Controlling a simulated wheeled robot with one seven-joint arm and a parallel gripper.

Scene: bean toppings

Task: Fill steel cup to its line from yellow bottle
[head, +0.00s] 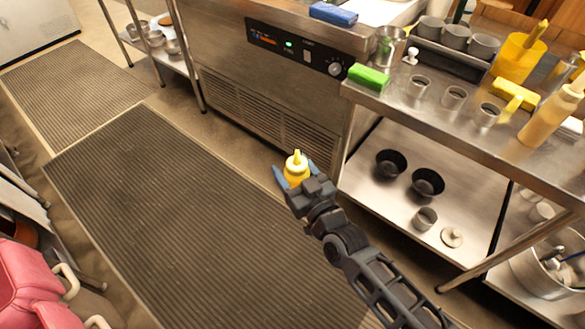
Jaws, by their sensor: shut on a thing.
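My gripper (294,178) is shut on a small yellow bottle (296,168). The bottle is held over the floor in front of the steel counter, with its nozzle up. Several small steel cups stand on the counter top: a left one (418,86), a middle one (454,97) and a right one (487,115). The held bottle is apart from them, to their lower left. The lines and contents of the cups are too small to tell.
A green block (368,77) lies at the counter's (440,120) left corner, near a larger steel container (390,46). A yellow jug (516,60) and a pale bottle (552,115) stand at the right. Black bowls (391,162) sit on the lower shelf. The ribbed floor mat (170,210) is clear.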

